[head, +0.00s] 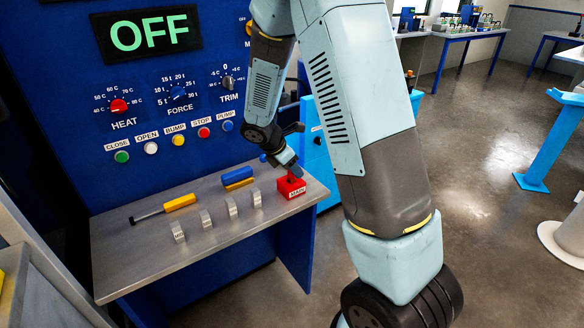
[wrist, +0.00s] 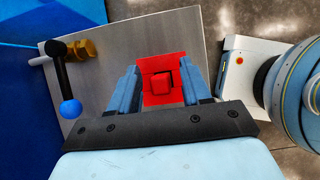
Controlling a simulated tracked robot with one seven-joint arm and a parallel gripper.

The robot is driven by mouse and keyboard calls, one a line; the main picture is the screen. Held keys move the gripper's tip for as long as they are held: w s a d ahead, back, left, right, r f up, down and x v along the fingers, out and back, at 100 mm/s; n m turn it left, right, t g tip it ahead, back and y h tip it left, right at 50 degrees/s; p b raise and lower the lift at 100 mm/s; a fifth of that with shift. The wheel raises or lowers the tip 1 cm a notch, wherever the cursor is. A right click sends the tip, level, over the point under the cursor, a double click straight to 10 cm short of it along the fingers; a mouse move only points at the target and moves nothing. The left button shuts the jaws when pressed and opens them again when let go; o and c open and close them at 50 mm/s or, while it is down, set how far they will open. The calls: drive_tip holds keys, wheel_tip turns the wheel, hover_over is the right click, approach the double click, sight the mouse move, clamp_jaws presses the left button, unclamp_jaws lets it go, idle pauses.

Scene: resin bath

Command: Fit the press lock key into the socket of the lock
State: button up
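A red block marked MAIN (head: 290,188) stands at the right end of the grey shelf. In the wrist view the red block (wrist: 151,98) lies below my gripper (wrist: 160,73), with a smaller red square piece (wrist: 161,82) and a dark patch around it near its middle. I take these for the lock and its key, but cannot tell if the small piece is seated. My gripper (head: 292,171) is just above the block in the head view. Its two fingers stand apart on either side of the small piece, with visible gaps. Nothing is gripped.
The grey shelf (head: 150,256) carries a yellow-handled tool (head: 179,203), a blue and yellow block (head: 237,178) and several metal pieces (head: 205,219). A black lever with a blue ball (wrist: 70,109) stands left of my gripper. The blue panel (head: 60,120) behind reads OFF.

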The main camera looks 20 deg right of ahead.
drive_tip(key=shift+o, duration=0.5)
drive_tip(key=v, duration=1.3)
drive_tip(key=shift+a+r, duration=0.15)
drive_tip(key=shift+r, duration=0.2)
wheel_tip(320, 180, up, 12)
idle(0.5)
